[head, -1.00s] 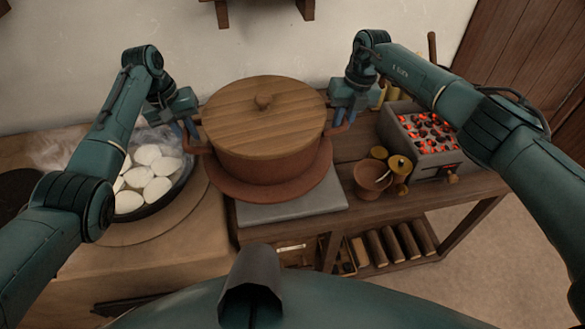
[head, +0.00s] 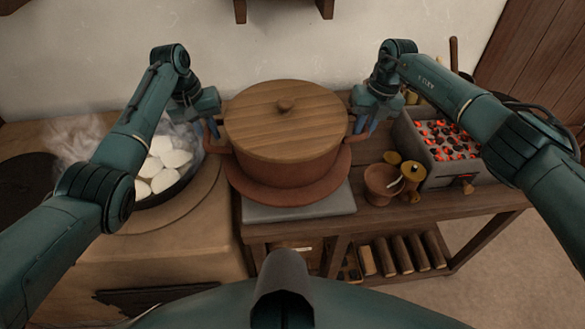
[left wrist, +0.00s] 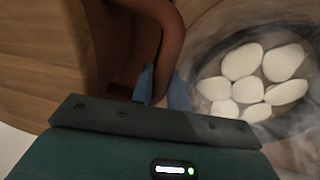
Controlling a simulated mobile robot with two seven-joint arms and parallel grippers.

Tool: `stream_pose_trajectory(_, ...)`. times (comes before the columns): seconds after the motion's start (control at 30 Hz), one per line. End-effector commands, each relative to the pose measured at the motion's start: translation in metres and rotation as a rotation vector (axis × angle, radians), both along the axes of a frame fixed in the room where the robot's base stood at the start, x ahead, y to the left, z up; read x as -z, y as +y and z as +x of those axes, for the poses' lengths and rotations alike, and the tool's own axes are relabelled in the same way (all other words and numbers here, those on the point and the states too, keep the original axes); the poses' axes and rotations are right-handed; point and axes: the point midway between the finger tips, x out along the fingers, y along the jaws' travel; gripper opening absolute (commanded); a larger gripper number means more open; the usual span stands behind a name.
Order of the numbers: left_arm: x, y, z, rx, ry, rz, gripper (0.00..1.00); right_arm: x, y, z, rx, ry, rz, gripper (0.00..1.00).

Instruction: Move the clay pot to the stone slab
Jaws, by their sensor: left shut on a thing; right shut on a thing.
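The clay pot (head: 285,173) is reddish brown, with a wide lower rim and a round wooden lid (head: 265,125) with a knob. It is upright over the grey stone slab (head: 300,212), whose front strip shows below it. I cannot tell whether the pot touches the slab. My left gripper (head: 214,130) is shut on the pot's left handle, and my right gripper (head: 361,126) on its right handle. In the left wrist view the blue fingertips (left wrist: 163,86) are at the curved brown handle (left wrist: 172,40).
A steaming dark pan (head: 182,182) of white pieces is close left of the pot. Right of it are a small clay bowl (head: 379,188), brass discs and a brazier (head: 465,172) with glowing coals. Several rolls lie on the lower shelf (head: 443,266).

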Motion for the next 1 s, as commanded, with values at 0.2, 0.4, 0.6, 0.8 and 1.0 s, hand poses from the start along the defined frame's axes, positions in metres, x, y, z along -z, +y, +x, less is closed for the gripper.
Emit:
stream_pose_trajectory(0.2,0.005,0.001,0.002,-0.004,-0.006,0.001,0.00,0.005,-0.001,0.001,0.002,-0.003,0.000,0.00)
stream_pose_trajectory(0.4,0.015,0.001,0.002,-0.004,-0.006,0.001,0.00,0.016,-0.001,0.001,0.002,-0.003,0.000,0.00)
stream_pose_trajectory(0.6,0.026,0.001,0.002,-0.004,-0.006,0.001,0.00,0.027,-0.001,0.001,0.002,-0.003,0.000,0.00)
stream_pose_trajectory(0.8,0.038,0.001,0.002,-0.004,-0.006,0.001,0.00,0.038,-0.001,0.001,0.002,-0.003,0.000,0.00)
stream_pose_trajectory(1.0,0.048,0.002,0.000,-0.005,-0.001,0.002,0.18,0.048,-0.002,0.000,0.002,0.001,-0.003,0.17)
